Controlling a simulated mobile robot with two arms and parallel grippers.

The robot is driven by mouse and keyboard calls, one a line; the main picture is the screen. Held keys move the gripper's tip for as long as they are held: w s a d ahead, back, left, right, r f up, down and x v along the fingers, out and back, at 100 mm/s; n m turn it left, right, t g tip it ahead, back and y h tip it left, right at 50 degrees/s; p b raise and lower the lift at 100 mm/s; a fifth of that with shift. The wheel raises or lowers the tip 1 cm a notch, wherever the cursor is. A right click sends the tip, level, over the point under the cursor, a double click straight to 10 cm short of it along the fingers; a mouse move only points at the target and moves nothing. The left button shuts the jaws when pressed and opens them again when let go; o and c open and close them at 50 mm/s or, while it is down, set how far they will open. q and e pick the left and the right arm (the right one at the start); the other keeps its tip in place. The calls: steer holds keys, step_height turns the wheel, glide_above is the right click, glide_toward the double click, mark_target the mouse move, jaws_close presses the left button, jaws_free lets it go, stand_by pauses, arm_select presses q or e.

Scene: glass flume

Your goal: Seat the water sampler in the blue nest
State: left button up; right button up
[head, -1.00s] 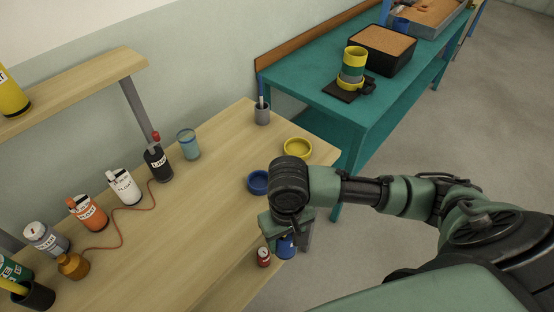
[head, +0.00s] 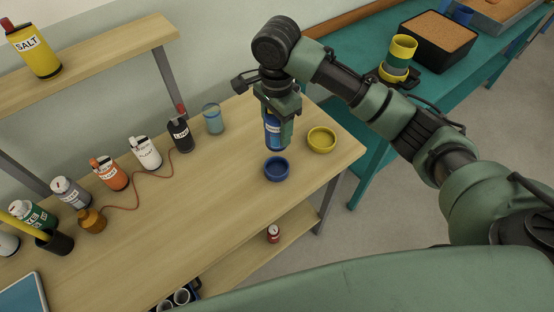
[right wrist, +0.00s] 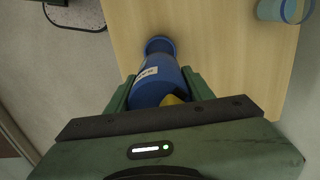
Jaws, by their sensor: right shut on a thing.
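The water sampler (head: 271,133) is a blue cylinder with a white label. My right gripper (head: 277,105) is shut on its upper part and holds it about upright in the head view. The right wrist view shows the sampler (right wrist: 154,82) between the fingers (right wrist: 160,95), with a bit of yellow near its held end. The blue nest (head: 277,169) is a low round ring on the wooden bench, and nothing shows in it. The sampler's lower end appears just behind the nest and apart from it; its exact height is unclear. My left gripper is out of view.
A yellow ring (head: 321,139) sits right of the blue nest. A glass jar (head: 213,119), a black bottle (head: 180,134) and more bottles stand along the back of the bench (head: 205,205). An orange cord (head: 137,194) lies on it. The bench front is mostly clear.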

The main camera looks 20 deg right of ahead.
steer(key=shift+f+p, duration=0.75)
steer(key=shift+f, duration=5.75)
steer(key=shift+f, duration=0.1)
steer(key=o, duration=1.5)
step_height(320, 180, up, 12)
steer(key=shift+r+b, duration=0.15)
steer(key=shift+b, duration=0.6)
